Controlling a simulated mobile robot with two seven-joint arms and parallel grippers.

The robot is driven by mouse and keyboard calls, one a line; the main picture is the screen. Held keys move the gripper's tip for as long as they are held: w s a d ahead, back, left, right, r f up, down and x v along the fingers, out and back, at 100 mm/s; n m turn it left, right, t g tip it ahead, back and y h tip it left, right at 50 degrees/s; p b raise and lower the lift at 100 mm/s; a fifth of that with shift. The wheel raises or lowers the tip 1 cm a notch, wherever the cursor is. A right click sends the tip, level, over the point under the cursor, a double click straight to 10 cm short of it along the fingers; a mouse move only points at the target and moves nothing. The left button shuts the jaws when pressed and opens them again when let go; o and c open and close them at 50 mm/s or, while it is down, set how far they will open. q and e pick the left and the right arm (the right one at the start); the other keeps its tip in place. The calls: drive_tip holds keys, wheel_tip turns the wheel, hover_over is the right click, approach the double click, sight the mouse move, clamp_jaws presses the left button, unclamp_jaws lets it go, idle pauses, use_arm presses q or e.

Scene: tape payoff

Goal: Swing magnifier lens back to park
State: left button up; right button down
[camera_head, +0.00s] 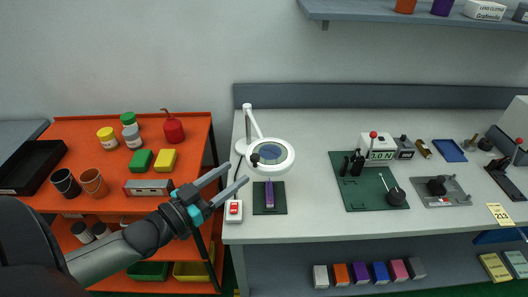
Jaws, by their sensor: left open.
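The magnifier (269,141) is a white ring-shaped head with a bluish lens and a dark knob (255,158) at its left rim. A white arm (252,121) joins it to a post at the back left of the grey bench. The head hangs over a small dark green mat (271,207) with a purple item (269,194) on it. My left gripper (235,178) is open and empty, its fingers pointing right and up, just left of and below the lens head. It appears apart from the knob, though the depth gap is hard to judge. My right gripper is not in view.
A white switch box with a red rocker (234,209) sits at the bench's front left, close to my left gripper. An orange cart (80,129) with jars, cups and sponges stands left. A larger green mat (362,203) with instruments lies right. Bare bench (315,190) lies between the mats.

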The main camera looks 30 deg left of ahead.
sight(258, 156)
use_arm(q)
drive_tip(key=shift+b+x, duration=0.3)
drive_tip(key=shift+x, duration=5.3)
clamp_jaws()
